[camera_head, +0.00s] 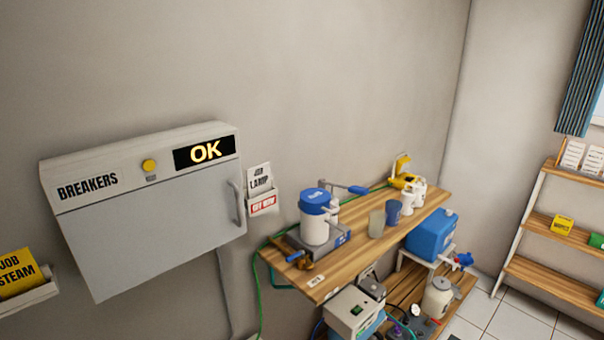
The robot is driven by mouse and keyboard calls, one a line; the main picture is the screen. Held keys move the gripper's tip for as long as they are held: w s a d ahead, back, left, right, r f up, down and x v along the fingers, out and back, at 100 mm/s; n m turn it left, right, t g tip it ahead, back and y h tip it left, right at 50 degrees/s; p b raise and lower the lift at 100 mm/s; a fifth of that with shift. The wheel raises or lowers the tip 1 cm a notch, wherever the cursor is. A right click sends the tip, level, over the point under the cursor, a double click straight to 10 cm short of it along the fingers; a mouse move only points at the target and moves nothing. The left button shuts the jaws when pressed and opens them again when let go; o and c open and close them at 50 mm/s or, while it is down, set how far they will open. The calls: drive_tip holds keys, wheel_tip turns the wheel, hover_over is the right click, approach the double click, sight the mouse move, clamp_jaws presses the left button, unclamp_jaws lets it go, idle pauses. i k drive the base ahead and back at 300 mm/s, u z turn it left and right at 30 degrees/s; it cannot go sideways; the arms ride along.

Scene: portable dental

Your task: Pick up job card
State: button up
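A white card reading "JOB LAMP" (259,177) stands upright in a small wall holder (264,206) with a red-and-white label, just right of the breaker box. My gripper is not in view.
The grey breaker box (150,230) has a lit "OK" sign (204,152) and a handle. A wooden bench (349,264) holds a blue-lidded white pot (315,222), cups and a yellow device. A blue tank (432,235) and shelves (562,225) stand right. Some floor shows at lower right.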

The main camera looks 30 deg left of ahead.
sight(258, 176)
drive_tip(key=u, duration=0.55)
drive_tip(key=i, duration=1)
drive_tip(key=u, duration=0.65)
drive_tip(key=k, duration=0.9)
drive_tip(key=u, duration=0.2)
drive_tip(key=i, duration=0.9)
drive_tip(key=z, duration=0.1)
